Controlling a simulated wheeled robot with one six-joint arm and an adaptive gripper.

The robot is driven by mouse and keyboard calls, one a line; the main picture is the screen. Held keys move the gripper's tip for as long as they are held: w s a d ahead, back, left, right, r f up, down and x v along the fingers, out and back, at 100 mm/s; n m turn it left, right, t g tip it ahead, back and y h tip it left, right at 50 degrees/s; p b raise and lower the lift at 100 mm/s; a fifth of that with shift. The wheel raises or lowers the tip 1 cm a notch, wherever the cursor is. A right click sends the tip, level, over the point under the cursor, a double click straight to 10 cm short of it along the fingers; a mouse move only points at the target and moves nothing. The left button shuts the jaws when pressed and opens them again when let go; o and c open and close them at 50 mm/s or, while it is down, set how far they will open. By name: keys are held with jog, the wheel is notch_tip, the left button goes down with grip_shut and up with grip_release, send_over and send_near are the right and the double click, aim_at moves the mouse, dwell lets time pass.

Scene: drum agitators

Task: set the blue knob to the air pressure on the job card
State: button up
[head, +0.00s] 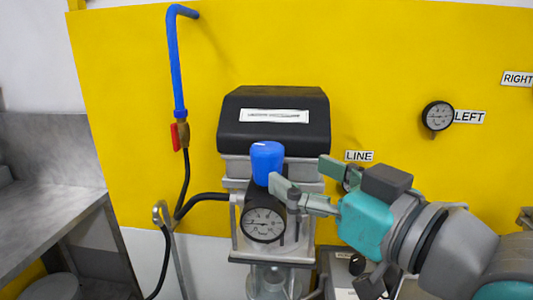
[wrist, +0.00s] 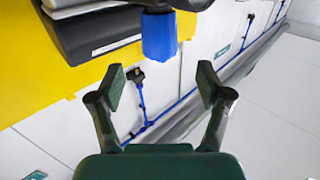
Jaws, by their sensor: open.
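The blue knob (head: 266,160) stands on top of the regulator, above a round pressure gauge (head: 263,224) with a white face. My gripper (head: 298,175) is open, just right of the knob and a little below its top. One finger overlaps the knob's lower right edge in the head view, and I cannot tell whether it touches. In the wrist view the blue knob (wrist: 159,38) lies beyond the open fingertips of my gripper (wrist: 160,88), between them and apart from them. The gauge's needle reading is too small to tell. No job card with readable text is in view.
A black-covered unit (head: 273,120) with a white label sits behind the knob. A blue pipe (head: 177,65) with a red valve handle (head: 175,137) is at left. A gauge labelled LEFT (head: 437,116) hangs at right. A grey bench (head: 45,190) stands at far left.

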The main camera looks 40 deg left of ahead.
aim_at(277, 161)
jog(key=x, duration=0.8)
jog(key=shift+a+f, duration=0.1)
jog(key=shift+a, duration=0.2)
jog(key=c, duration=1.2)
